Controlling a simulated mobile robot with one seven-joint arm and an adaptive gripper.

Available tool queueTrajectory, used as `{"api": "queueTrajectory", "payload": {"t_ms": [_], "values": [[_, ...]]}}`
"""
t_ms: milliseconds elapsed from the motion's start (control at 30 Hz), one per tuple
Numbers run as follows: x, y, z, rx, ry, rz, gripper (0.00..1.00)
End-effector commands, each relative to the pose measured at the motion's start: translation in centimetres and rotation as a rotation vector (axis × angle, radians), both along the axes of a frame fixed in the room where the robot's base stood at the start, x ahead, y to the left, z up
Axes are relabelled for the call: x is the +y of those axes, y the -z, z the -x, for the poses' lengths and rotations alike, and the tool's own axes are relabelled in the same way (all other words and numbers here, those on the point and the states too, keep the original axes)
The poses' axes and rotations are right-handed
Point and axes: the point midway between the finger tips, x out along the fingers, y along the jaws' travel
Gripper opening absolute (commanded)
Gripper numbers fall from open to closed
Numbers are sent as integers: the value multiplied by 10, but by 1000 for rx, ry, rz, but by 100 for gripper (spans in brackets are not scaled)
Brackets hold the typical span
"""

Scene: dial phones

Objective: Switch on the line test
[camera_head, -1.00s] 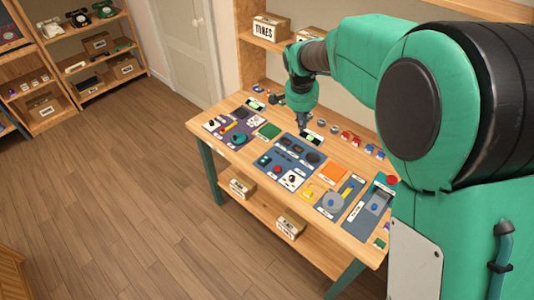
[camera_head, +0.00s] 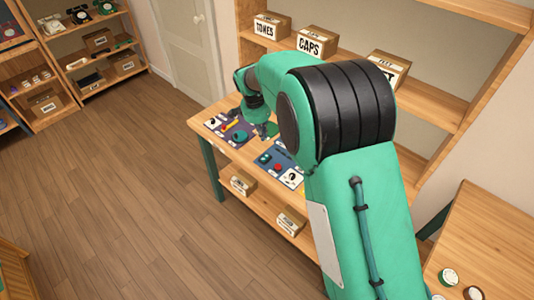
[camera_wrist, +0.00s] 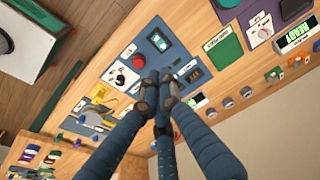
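A blue panel (camera_wrist: 135,51) lies under my gripper on the workbench. It carries a dark rocker switch with a green-lit face (camera_wrist: 158,40), a red knob (camera_wrist: 138,62) and a white dial plate (camera_wrist: 120,77). No line test label is readable. In the head view the blue panel (camera_head: 262,167) is partly hidden by my arm. My gripper (camera_wrist: 160,76) has its fingers brought together at the tips, with nothing seen between them. The tips appear over the panel beside the red knob; contact cannot be told. In the head view my gripper (camera_head: 264,133) is partly hidden.
A purple panel (camera_head: 215,124) lies left of the blue one. A green pad (camera_wrist: 223,47) and a READY display (camera_wrist: 296,35) are near my gripper. Small round pieces (camera_wrist: 229,103) line the bench edge. Shelf boxes (camera_head: 316,42) stand behind my arm.

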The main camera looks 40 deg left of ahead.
Motion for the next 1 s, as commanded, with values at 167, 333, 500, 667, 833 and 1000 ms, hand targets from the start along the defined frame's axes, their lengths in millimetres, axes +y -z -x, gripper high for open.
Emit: {"api": "queueTrajectory", "payload": {"t_ms": [167,333,500,667,833,1000], "values": [[0,0,0,0,0,0,0],[0,6,-1,0,0,0,0],[-1,21,-4,1,0,2,0],[-1,42,-8,1,0,2,0],[-1,69,-13,0,0,1,0],[-1,97,-18,1,0,2,0]]}}
